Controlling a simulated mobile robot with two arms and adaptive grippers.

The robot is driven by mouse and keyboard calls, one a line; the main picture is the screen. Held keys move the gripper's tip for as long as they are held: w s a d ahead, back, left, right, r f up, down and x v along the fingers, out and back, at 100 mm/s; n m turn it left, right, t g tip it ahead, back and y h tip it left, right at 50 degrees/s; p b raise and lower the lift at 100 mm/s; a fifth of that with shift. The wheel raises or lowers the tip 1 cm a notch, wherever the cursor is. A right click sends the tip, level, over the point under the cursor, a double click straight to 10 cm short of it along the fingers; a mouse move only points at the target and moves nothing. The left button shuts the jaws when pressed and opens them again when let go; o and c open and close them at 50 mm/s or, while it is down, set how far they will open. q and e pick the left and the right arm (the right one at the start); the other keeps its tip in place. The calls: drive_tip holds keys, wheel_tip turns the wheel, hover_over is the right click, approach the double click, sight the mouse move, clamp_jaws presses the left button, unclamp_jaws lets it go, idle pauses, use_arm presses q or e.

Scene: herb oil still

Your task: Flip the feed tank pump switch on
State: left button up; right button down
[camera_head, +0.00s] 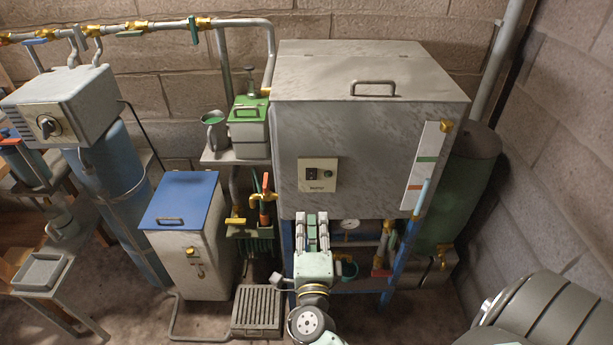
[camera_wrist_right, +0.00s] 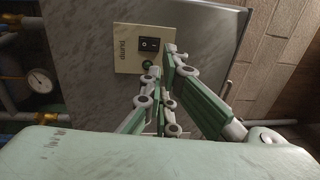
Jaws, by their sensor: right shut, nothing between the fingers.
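The feed tank (camera_head: 370,135) is a large grey metal box with a hinged lid. On its front is a cream pump panel (camera_head: 329,184) with a small dark switch (camera_head: 312,173). In the right wrist view, the panel (camera_wrist_right: 126,62) reads "pump", and the black rocker switch (camera_wrist_right: 148,44) has white marks. A green round lamp or button (camera_wrist_right: 147,64) sits beside the switch. I cannot tell which way the rocker is tipped. My right gripper (camera_head: 312,218) is shut and empty, just below the panel, fingers pointing at the tank. In the wrist view its fingertips (camera_wrist_right: 160,66) appear close to the switch. My left gripper is out of view.
A pressure gauge (camera_head: 347,225) and pipes with valves sit beneath the tank on a blue frame. A blue-lidded box (camera_head: 183,199) and a shelf with a green-topped can (camera_head: 249,112) stand to the left. A large ribbed drum (camera_head: 555,310) is at the lower right.

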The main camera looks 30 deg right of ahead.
sight(310, 167)
drive_tip(key=b+x, duration=0.1)
drive_tip(key=x, duration=1.3)
drive_tip(key=shift+r, duration=0.1)
drive_tip(key=shift+w+d+r, duration=0.2)
drive_tip(key=shift+w, duration=0.15)
drive_tip(key=shift+a, duration=0.15)
